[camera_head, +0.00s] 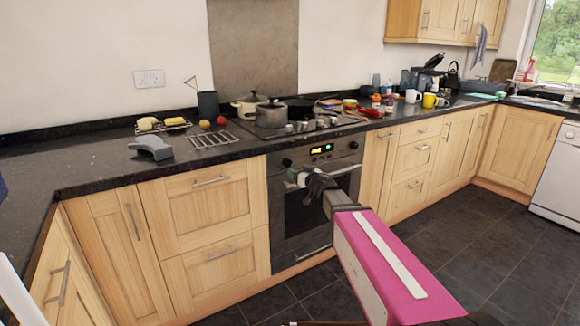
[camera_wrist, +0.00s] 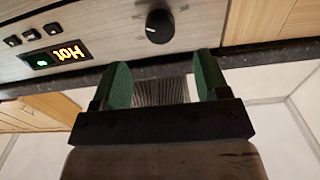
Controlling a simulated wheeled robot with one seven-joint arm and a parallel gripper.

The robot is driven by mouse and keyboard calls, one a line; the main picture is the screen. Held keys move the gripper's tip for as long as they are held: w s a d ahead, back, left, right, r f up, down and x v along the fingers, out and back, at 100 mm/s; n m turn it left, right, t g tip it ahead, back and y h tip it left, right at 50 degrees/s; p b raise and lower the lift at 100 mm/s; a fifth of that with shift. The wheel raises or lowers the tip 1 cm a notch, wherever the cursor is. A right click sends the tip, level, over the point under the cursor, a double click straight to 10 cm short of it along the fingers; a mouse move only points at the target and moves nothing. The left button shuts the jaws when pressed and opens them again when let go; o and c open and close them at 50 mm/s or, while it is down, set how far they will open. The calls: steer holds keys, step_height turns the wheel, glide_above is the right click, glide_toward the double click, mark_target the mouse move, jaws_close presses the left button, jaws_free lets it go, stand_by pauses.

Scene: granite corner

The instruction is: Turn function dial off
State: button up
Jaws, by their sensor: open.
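The oven (camera_head: 305,215) is built into the counter front, with a control panel bearing a lit display (camera_head: 321,149). A black round dial (camera_head: 287,162) is at the panel's left and another (camera_head: 354,145) at its right. In the wrist view, a dial (camera_wrist: 160,26) with a pale pointer mark is just beyond my fingertips, apart from them. The lit display (camera_wrist: 58,54) is to its left there. My gripper (camera_head: 291,181) is in front of the oven, just below the left dial. Its green fingers (camera_wrist: 165,75) are apart with nothing between them.
The oven door handle (camera_head: 335,171) is close to my gripper. Pots (camera_head: 271,114) stand on the hob above. The worktop (camera_head: 100,160) overhangs the panel. Several small buttons (camera_wrist: 32,35) sit beside the display. The tiled floor (camera_head: 480,240) at right is clear.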

mark_target(288, 164)
steer(key=x, duration=0.7)
steer(key=shift+w+a, duration=0.2)
steer(key=shift+w, duration=0.15)
steer(key=c, duration=0.9)
